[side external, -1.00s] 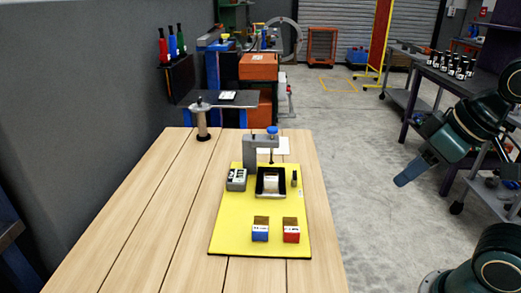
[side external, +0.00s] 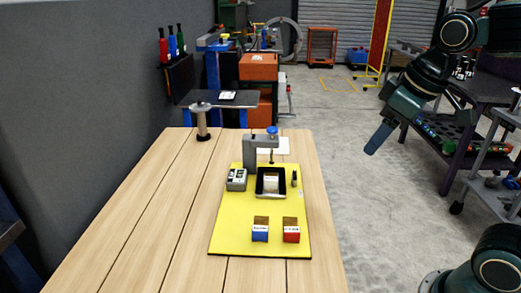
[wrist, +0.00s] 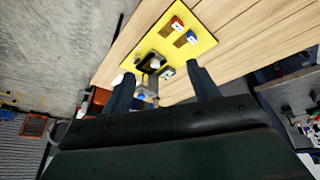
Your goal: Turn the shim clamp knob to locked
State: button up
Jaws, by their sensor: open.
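A grey clamp (side external: 250,158) stands at the back edge of the yellow board (side external: 228,212). Its blue knob (side external: 271,130) sits on top, above a thin spindle and a black tray (side external: 259,191) with a pale piece in it. The knob's lock marking is too small to read. My gripper (side external: 372,150) is in the air to the right of the table, well apart from the clamp. In the wrist view my gripper (wrist: 163,84) is open and empty, with the yellow board (wrist: 203,42) far beyond the fingers and the clamp partly visible between them.
A grey box (side external: 236,180) is left of the tray. A post (side external: 202,124) stands at the table's back left. The table's left side is clear.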

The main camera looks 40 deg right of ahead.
jog(key=w+d+n+g, duration=0.1)
jog(key=w+d+n, duration=0.1)
jog(key=w, duration=0.6)
jog(key=n+g, duration=0.4)
jog(key=n, duration=0.1)
send_over(295, 172)
notch_tip(295, 172, down, 16)
jog(key=shift+f, duration=0.15)
notch_tip(295, 172, down, 14)
jog(key=shift+r, duration=0.25)
jog(key=c, duration=1)
